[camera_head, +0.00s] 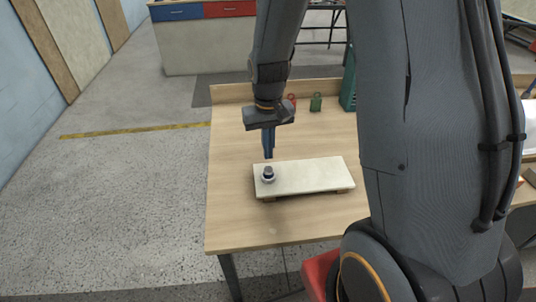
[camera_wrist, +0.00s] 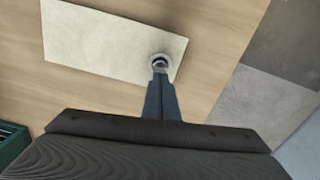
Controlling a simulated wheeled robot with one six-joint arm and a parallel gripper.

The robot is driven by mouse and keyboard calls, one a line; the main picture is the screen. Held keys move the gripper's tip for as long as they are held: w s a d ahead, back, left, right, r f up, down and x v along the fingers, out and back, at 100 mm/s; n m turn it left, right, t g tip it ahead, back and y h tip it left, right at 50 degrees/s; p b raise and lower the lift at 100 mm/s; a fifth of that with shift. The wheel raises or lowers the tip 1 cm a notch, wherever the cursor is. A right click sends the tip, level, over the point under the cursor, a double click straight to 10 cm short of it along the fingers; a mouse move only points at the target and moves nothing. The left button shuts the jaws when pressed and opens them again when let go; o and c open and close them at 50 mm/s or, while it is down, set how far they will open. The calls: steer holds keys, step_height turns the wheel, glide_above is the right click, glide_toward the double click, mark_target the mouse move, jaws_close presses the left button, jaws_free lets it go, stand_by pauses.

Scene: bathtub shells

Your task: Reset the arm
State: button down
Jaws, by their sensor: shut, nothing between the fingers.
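My gripper (camera_head: 268,155) hangs from the arm above the wooden table (camera_head: 230,220), fingers pointing down. Its blue fingers are shut together with nothing between them. In the wrist view the gripper (camera_wrist: 160,78) points toward a small round metal fitting (camera_wrist: 160,60) with a dark centre. In the head view that fitting (camera_head: 268,174) sits at the left end of a pale slab (camera_head: 310,175), just below the fingertips. The fingertips appear slightly above the fitting; whether they touch it cannot be told.
A red item (camera_head: 292,100) and a green item (camera_head: 316,102) stand near the table's back edge, beside a dark green box (camera_head: 348,85). A cabinet with blue and red drawers (camera_head: 230,9) stands behind. The table's front left is clear.

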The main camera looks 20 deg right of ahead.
step_height(320, 180, up, 6)
steer(key=b, duration=0.1)
steer(key=s+f+t+b, duration=0.1)
steer(key=s+f+b, duration=0.1)
steer(key=s, duration=0.9)
steer(key=shift+f+n+b, duration=0.3)
steer(key=shift+f+b, duration=0.1)
steer(key=shift+b, duration=0.45)
steer(key=shift+a, duration=0.15)
